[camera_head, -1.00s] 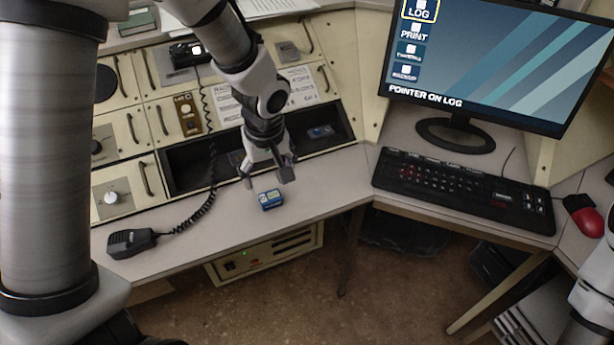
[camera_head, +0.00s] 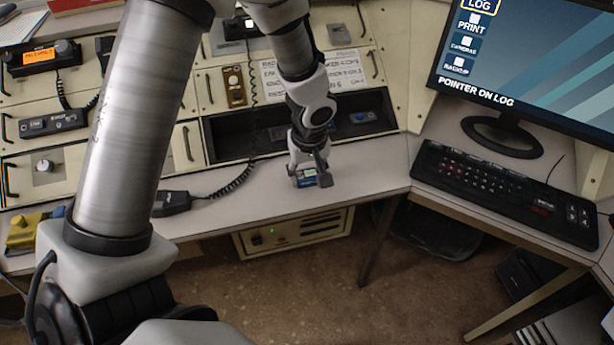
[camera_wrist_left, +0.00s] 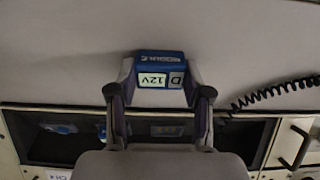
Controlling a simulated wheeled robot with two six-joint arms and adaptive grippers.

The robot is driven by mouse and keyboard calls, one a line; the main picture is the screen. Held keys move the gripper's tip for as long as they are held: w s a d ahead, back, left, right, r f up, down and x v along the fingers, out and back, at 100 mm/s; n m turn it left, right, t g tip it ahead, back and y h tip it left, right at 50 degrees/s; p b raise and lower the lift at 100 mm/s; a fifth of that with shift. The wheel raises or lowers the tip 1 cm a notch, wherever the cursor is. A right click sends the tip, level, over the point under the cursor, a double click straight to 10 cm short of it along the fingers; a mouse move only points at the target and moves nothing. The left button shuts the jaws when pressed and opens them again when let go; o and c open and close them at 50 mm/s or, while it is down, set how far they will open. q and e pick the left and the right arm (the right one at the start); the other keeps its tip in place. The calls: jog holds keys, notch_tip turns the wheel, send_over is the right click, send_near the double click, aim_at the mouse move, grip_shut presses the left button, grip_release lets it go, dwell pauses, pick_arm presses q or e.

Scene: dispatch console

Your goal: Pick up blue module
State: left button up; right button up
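The blue module (camera_head: 306,176), a small block with a white "12V" and "D" label, rests on the light desk near its front edge. In the left wrist view, the module (camera_wrist_left: 160,70) fills the space between the fingertips. My left gripper (camera_head: 310,178) points down over it, with one finger on each side. In the left wrist view, the fingers of the left gripper (camera_wrist_left: 160,76) appear to touch the module's sides. I see no clear gap under the module. My right gripper is out of view.
Behind the module is a dark recessed bay (camera_head: 232,136) in the console, with other devices inside. A hand microphone (camera_head: 172,203) with a coiled cord lies to the left. A keyboard (camera_head: 500,190) and monitor (camera_head: 540,65) stand to the right. A yellow object (camera_head: 24,232) sits far left.

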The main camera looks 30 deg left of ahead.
aim_at(307, 175)
pick_arm(q)
jog(key=shift+c, duration=0.6)
jog(key=shift+r, duration=0.45)
notch_tip(307, 175, up, 9)
jog(key=p, duration=0.2)
dwell(0.3)
